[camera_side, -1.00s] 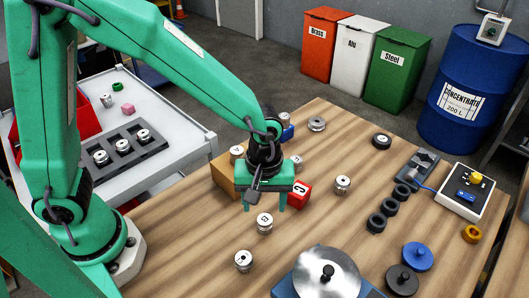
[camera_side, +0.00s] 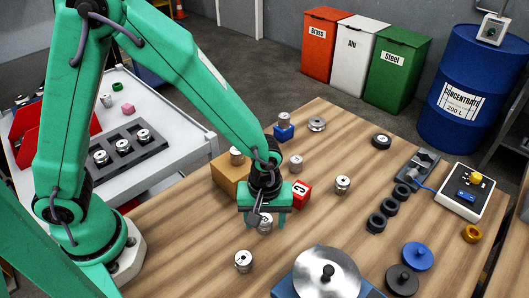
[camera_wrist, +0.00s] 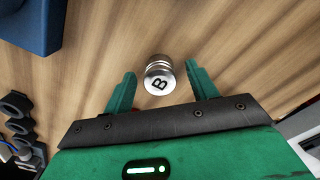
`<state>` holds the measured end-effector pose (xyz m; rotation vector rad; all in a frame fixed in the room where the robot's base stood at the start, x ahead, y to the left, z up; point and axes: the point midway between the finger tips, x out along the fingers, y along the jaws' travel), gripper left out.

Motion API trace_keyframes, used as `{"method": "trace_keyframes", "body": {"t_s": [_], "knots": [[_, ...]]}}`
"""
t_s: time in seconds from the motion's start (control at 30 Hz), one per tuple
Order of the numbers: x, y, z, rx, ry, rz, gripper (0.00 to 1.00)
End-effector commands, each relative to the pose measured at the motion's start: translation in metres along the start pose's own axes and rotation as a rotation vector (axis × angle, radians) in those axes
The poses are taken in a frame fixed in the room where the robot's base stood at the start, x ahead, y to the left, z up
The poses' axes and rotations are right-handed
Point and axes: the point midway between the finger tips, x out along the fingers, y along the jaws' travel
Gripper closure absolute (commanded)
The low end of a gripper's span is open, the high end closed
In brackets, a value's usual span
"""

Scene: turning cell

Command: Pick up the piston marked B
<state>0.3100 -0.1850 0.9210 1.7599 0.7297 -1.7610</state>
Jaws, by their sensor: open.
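The piston marked B (camera_wrist: 159,77) is a silver cylinder standing on the wooden table, its letter clear on the top face in the wrist view. In the side view the same piston (camera_side: 265,225) is partly hidden behind my gripper (camera_side: 265,222). My gripper is open and empty. In the wrist view its two green fingers (camera_wrist: 162,88) are at the left and right of the piston, with a gap on each side. From the side view I cannot tell exactly how far down the fingers reach.
A cardboard-coloured box (camera_side: 229,176) stands behind left. More pistons (camera_side: 343,184) stand apart.

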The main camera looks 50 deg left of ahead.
Motion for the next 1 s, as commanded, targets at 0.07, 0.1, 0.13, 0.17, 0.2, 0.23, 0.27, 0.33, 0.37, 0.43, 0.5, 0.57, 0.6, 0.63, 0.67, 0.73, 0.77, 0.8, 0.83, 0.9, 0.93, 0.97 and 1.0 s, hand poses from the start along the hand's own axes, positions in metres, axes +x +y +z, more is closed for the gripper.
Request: {"method": "trace_keyframes", "body": {"t_s": [0.07, 0.1, 0.13, 0.17, 0.2, 0.23, 0.27, 0.33, 0.37, 0.43, 0.5, 0.57, 0.6, 0.63, 0.67, 0.73, 0.77, 0.8, 0.83, 0.9, 0.93, 0.97, 1.0], "knots": [[0.0042, -0.0001, -0.0001, 0.0, 0.0, 0.0, 0.42], [0.0051, -0.0001, -0.0001, 0.0, 0.0, 0.0, 0.42], [0.0056, -0.0001, -0.0001, 0.0, 0.0, 0.001, 0.42], [0.0058, 0.0, -0.0001, 0.0, 0.0, 0.001, 0.42], [0.0059, 0.0, -0.0002, 0.0, 0.0, 0.001, 0.42], [0.0059, 0.0, -0.0002, 0.0, 0.0, 0.001, 0.42], [0.0058, 0.0, -0.0002, 0.0, 0.0, 0.001, 0.42], [0.0057, 0.0, -0.0002, 0.0, 0.0, 0.001, 0.42], [0.0057, 0.0, -0.0002, 0.0, 0.0, 0.001, 0.42], [0.0057, 0.0, -0.0002, 0.0, 0.0, 0.001, 0.42], [0.0056, 0.0, -0.0002, 0.0, 0.0, 0.001, 0.42], [0.0056, 0.0, -0.0002, 0.0, 0.0, 0.001, 0.42], [0.0056, 0.0, -0.0002, 0.0, 0.0, 0.001, 0.42], [0.0055, 0.0, -0.0002, 0.0, 0.0, 0.001, 0.44], [0.0055, 0.0, -0.0002, 0.0, 0.0, 0.001, 0.5], [0.0055, 0.0, -0.0002, 0.0, 0.0, 0.001, 0.64], [0.0055, 0.0, -0.0002, 0.0, 0.0, 0.001, 0.7], [0.0055, 0.0, -0.0002, 0.0, 0.0, 0.001, 0.78], [0.0055, 0.0, -0.0002, 0.0, 0.0, 0.001, 0.83], [0.0055, 0.0, -0.0002, 0.0, 0.0, 0.001, 0.93], [0.0054, 0.0002, -0.0002, 0.0, 0.0, 0.001, 0.93], [0.0054, 0.0002, -0.0002, 0.0, 0.0, 0.001, 0.93], [0.0054, 0.0002, -0.0002, 0.0, 0.0, 0.001, 0.93]]}}
